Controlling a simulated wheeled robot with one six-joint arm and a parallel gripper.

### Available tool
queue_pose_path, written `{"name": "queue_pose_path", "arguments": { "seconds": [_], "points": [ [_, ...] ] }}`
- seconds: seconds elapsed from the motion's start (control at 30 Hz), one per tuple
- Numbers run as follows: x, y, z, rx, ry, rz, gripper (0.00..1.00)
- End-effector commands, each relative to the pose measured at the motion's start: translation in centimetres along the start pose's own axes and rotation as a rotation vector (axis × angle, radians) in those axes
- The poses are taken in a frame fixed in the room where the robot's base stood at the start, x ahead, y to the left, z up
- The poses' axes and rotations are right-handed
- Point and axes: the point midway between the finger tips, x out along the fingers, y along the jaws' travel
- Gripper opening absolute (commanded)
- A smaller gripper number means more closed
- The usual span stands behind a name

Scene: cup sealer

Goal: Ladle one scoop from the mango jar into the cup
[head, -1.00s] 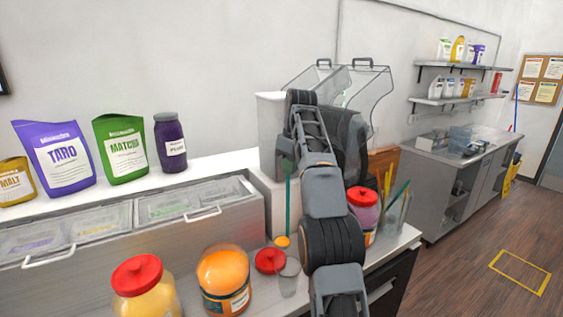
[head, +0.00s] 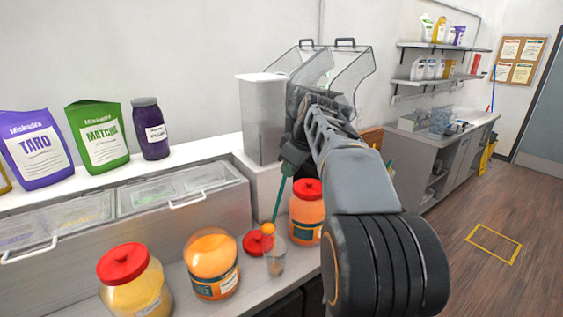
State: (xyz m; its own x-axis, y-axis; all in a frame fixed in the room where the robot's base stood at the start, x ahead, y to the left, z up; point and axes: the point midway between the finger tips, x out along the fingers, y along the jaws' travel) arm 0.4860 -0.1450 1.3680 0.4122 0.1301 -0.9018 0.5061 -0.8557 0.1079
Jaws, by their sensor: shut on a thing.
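My gripper (head: 291,160) is shut on the ladle's green handle (head: 278,200), partly hidden behind my arm. The handle slants down to an orange-filled scoop (head: 268,229) over the clear cup (head: 274,264). The scoop is near the cup's rim; I cannot tell whether they touch. A thin orange streak shows at the cup, and the lower part of the cup looks brownish. The open jar of orange contents (head: 212,255), which looks like the mango jar, stands left of the cup. Its label is too small to read.
A loose red lid (head: 255,243) lies beside the cup. A red-lidded yellow jar (head: 130,285) stands at the left, and a red-lidded orange jar (head: 306,215) stands close right of the cup. Lidded bins (head: 170,192) and a tall grey container (head: 262,115) stand behind.

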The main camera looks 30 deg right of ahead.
Motion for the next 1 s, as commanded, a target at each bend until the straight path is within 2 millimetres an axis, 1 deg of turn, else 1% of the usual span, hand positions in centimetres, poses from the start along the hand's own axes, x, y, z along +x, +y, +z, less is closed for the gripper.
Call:
{"name": "queue_pose_path", "arguments": {
  "seconds": [0.03,0.2,0.77,1.0],
  "points": [
    [0.4,-0.2,0.9,0.002,0.020,0.011,0.00],
    [0.5,-0.9,2.7,-0.002,0.087,0.038,0.00],
    [0.2,-2.6,7.0,-0.012,0.255,0.101,0.00],
    [0.6,-3.2,8.7,-0.016,0.318,0.125,0.00]
  ]
}}
